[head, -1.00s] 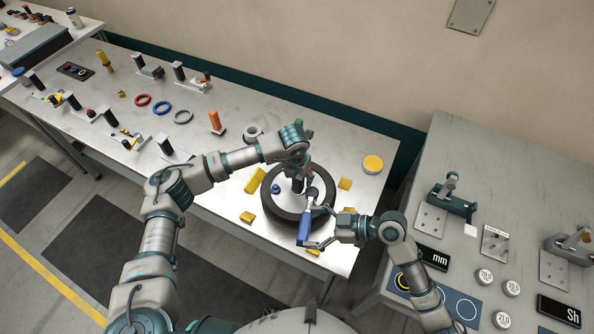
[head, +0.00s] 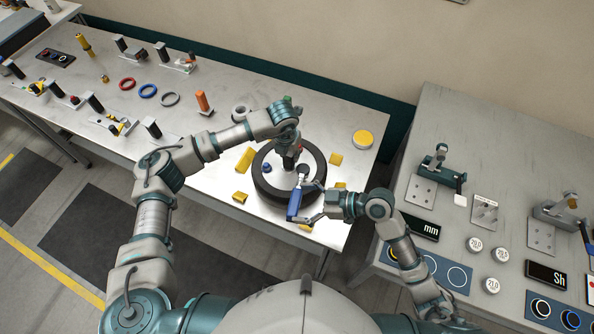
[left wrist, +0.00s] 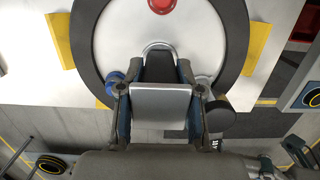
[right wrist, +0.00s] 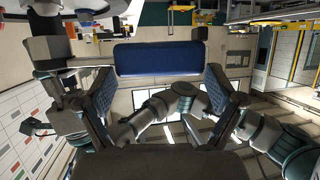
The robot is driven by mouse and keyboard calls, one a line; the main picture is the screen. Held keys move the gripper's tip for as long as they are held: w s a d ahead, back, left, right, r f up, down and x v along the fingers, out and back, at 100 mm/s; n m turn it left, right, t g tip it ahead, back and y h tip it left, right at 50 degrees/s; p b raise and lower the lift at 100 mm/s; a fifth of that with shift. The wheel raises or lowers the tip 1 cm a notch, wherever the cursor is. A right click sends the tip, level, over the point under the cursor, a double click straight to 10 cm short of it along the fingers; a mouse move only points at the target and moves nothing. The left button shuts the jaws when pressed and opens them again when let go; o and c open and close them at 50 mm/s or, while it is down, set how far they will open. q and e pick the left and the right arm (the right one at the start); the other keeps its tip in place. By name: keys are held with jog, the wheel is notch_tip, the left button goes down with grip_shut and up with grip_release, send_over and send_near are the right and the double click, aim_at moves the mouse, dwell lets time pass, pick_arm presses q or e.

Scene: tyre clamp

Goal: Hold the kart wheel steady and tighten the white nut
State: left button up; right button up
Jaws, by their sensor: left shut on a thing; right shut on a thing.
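The kart wheel (head: 261,186) lies flat on the bench, a black tyre around a pale disc; the disc also shows in the left wrist view (left wrist: 120,35). My left gripper (head: 292,160) is above its middle, shut on a grey-and-black block (left wrist: 160,100) at the hub. A pale ring (left wrist: 160,46) shows at the block's far end. My right gripper (head: 308,217) is at the wheel's near right edge, shut on the blue handle (head: 294,204) of a tool. I cannot make out the white nut.
Yellow blocks (head: 245,160) surround the wheel. A blue knob (left wrist: 112,80) and a red one (left wrist: 162,5) are on the disc. An orange post (head: 202,101) and coloured rings (head: 148,91) stand farther left. A second bench (head: 440,140) is at the right.

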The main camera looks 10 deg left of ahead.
jog(key=a+m+t, duration=0.3)
jog(key=shift+a+f+h, duration=0.1)
jog(key=shift+a+h, duration=0.1)
jog(key=shift+h, duration=0.2)
jog(key=m+t, duration=0.1)
jog(key=t, duration=0.1)
jog(key=n+g, duration=1)
jog(key=g, duration=0.1)
send_near(290, 202)
jog(key=shift+s+f, duration=0.3)
jog(key=shift+f, duration=0.5)
jog(key=shift+s+f, duration=0.3)
jog(key=shift+f, duration=0.5)
jog(key=shift+s+f, duration=0.3)
jog(key=shift+f, duration=0.5)
jog(key=shift+f, duration=0.2)
jog(key=shift+f, duration=0.45)
jog(key=shift+f, duration=0.2)
jog(key=shift+f, duration=0.5)
